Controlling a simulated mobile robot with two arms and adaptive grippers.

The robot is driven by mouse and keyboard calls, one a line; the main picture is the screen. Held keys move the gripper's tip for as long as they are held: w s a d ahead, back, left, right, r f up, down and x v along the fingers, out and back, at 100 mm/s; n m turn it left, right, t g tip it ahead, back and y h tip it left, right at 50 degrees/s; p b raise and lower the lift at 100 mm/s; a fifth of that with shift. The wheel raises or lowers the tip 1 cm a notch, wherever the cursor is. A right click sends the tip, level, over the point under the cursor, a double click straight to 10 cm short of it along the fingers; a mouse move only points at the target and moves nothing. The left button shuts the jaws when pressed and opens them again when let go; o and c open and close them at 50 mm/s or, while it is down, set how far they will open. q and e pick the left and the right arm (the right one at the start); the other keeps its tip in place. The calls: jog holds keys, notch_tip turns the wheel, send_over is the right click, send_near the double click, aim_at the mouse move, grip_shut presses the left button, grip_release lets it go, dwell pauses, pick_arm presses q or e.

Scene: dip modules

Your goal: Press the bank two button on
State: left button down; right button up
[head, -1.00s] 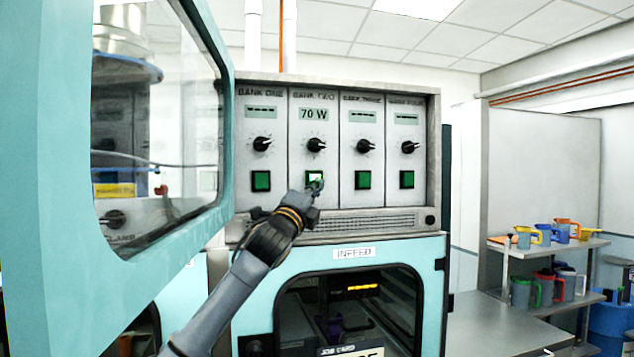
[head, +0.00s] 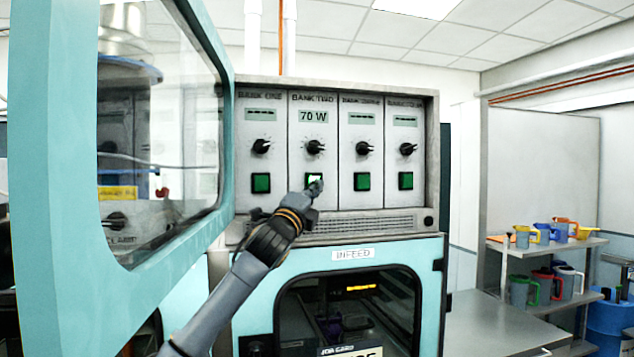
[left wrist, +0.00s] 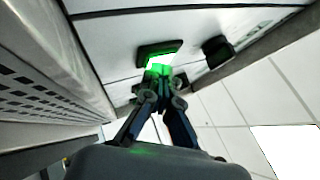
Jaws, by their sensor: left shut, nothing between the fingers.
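The bank two button (head: 311,178) is on the second panel from the left in the head view. It glows bright whitish green, and the display (head: 314,116) above it reads 70 W. My left gripper (head: 316,186) is shut and empty, with its tips in front of the button's lower right part. In the left wrist view the fingertips (left wrist: 159,76) are at the button (left wrist: 153,50) and catch green light. I cannot tell whether they touch it. My right gripper is not in view.
The bank one button (head: 261,183) and the two buttons to the right are dark green, with dashes on their displays. Black dials (head: 261,146) sit above the buttons. An open teal-framed door (head: 60,190) stands at the left. Shelves with coloured jugs (head: 521,291) are at the right.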

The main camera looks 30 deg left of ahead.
pick_arm(q)
jog(key=shift+a+f, duration=0.15)
jog(key=shift+a, duration=0.15)
jog(key=s+d+b, duration=0.1)
jog(key=d, duration=0.1)
jog(key=s+d+b, duration=0.1)
jog(key=s+d, duration=0.1)
jog(key=shift+s+d+f, duration=0.15)
jog(key=shift+s+f, duration=0.05)
jog(key=shift+s, duration=0.05)
dwell(0.5)
